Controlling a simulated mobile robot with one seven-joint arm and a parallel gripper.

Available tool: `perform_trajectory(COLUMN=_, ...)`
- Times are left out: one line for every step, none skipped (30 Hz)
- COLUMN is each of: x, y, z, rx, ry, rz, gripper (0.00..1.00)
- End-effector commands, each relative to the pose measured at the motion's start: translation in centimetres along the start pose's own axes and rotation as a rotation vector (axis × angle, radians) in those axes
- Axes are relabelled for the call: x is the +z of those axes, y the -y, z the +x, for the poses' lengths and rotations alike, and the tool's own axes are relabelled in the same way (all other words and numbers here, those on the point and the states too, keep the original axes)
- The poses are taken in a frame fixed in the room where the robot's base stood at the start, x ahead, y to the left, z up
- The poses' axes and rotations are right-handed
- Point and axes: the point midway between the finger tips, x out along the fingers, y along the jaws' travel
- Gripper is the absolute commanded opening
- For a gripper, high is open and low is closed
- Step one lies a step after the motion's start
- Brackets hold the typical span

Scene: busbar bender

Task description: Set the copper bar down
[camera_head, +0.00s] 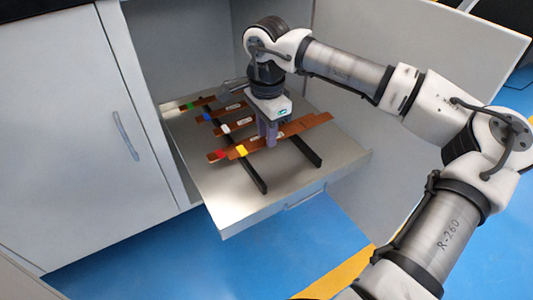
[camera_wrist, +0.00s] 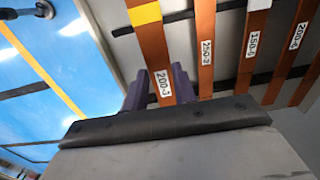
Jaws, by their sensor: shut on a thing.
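In the head view, my gripper (camera_head: 267,138) points down over the front part of the metal drawer (camera_head: 235,213). The yellow band (camera_head: 241,150) shows left of the fingers. The bar lies across two dark rails (camera_head: 306,152) in the picture; I cannot tell whether it touches them.
The drawer's front strip is bare. A cabinet door (camera_head: 75,120) stands at left.

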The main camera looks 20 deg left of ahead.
Motion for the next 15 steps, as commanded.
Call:
perform_trajectory(x=0.0, y=0.0, z=0.5, rx=-0.001, ry=0.0, rz=0.0, gripper=0.0)
perform_trajectory(x=0.0, y=0.0, z=0.7, rx=0.0, ry=0.0, rz=0.0, gripper=0.0)
perform_trajectory(x=0.0, y=0.0, z=0.8, rx=0.0, ry=-0.001, rz=-0.001, gripper=0.0)
perform_trajectory(x=0.0, y=0.0, z=1.0, rx=0.0, ry=-0.001, rz=-0.001, gripper=0.0)
perform_trajectory(x=0.0, y=0.0, z=1.2, rx=0.001, ry=0.0, rz=-0.001, gripper=0.0)
perform_trajectory(x=0.0, y=0.0, z=1.5, rx=0.001, ry=0.0, rz=-0.001, gripper=0.0)
perform_trajectory(x=0.0, y=0.0, z=1.9, rx=0.002, ry=0.0, rz=-0.001, gripper=0.0)
perform_trajectory(x=0.0, y=0.0, z=2.3, rx=0.001, ry=0.0, rz=-0.001, gripper=0.0)
perform_trajectory(x=0.0, y=0.0, z=3.0, rx=0.001, ry=0.0, rz=-0.002, gripper=0.0)
perform_trajectory(x=0.0, y=0.0, z=3.6, rx=0.001, ry=0.001, rz=-0.002, gripper=0.0)
perform_trajectory(x=0.1, y=-0.1, z=4.2, rx=0.001, ry=0.002, rz=-0.002, gripper=0.0)
perform_trajectory(x=0.0, y=0.0, z=4.9, rx=0.002, ry=0.001, rz=-0.001, gripper=0.0)
perform_trajectory(x=0.0, y=0.0, z=5.4, rx=0.001, ry=0.0, rz=-0.001, gripper=0.0)
perform_trajectory(x=0.0, y=0.0, z=5.9, rx=0.001, ry=0.0, rz=-0.001, gripper=0.0)
perform_trajectory(x=0.0, y=0.0, z=6.3, rx=0.001, ry=0.001, rz=-0.002, gripper=0.0)
